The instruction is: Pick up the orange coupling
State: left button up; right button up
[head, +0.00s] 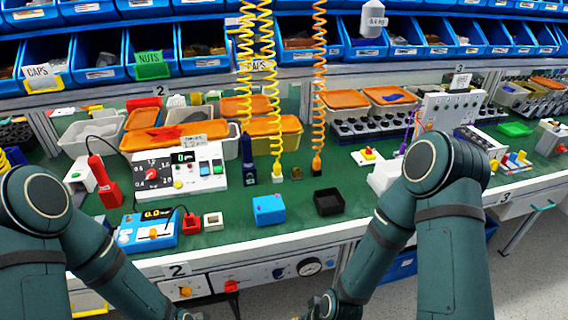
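An orange coiled hose hangs from above at the centre of the head view. At its lower end is the orange coupling (317,164), small and roughly upright, hanging just above or touching the green worktop; I cannot tell which. Nothing of mine touches it. My two arms come in from the lower left and lower right. Their forearms run down to the bottom edge, well in front of the coupling. Both grippers are out of the picture below, so their fingers are hidden.
A black open box (328,202) and a blue box (268,209) stand in front. A control panel (173,171) is left.

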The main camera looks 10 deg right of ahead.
aim_at(317, 161)
jog(key=l+u, duration=0.2)
jog(key=u, duration=0.15)
jog(key=l+u, duration=0.5)
jog(key=u, duration=0.2)
jog(key=k+l+u, duration=0.15)
jog(key=l, duration=0.15)
jog(key=l+u, duration=0.1)
jog(key=l, duration=0.2)
jog(key=k+l+u, duration=0.15)
jog(key=l, duration=0.15)
